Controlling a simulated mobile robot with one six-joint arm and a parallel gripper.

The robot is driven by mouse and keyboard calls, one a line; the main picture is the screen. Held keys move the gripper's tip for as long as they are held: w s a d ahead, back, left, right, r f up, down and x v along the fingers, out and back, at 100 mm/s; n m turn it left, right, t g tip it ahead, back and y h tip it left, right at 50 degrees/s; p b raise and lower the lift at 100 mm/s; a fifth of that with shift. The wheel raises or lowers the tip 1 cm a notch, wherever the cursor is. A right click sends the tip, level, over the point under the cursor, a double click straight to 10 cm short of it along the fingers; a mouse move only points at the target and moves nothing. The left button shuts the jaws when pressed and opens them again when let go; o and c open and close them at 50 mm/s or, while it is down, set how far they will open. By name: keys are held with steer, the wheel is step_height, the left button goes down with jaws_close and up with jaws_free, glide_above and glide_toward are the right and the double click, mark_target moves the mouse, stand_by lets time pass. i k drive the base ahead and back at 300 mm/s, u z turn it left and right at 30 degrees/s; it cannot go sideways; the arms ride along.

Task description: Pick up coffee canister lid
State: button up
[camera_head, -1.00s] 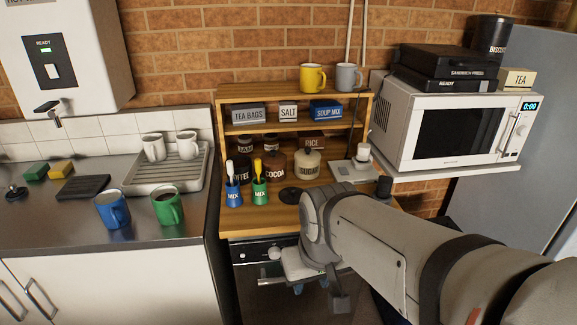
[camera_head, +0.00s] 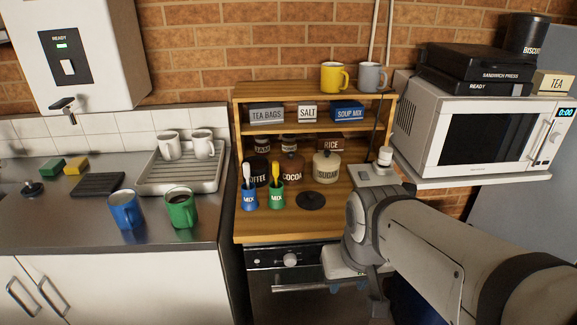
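A dark round lid (camera_head: 311,201) with a small knob lies flat on the wooden worktop, in front of the sugar canister (camera_head: 327,167). The dark coffee canister (camera_head: 258,170) stands to the left at the back, partly hidden by the mix cups; its top is hard to make out. My gripper (camera_head: 349,286) is low in front of the worktop edge, to the right of and nearer than the lid, apart from it. Two small blue parts show at its lower end, but its fingers are mostly hidden by its own body. I see nothing held in it.
A blue mix cup (camera_head: 249,198) and a green mix cup (camera_head: 277,194) with spoons stand left of the lid. The cocoa canister (camera_head: 292,168) stands behind. A shelf (camera_head: 300,128) rises above. The microwave (camera_head: 480,135) is at right. Worktop in front of the lid is clear.

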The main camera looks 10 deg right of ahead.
mark_target(308, 200)
steer(key=i, duration=0.9)
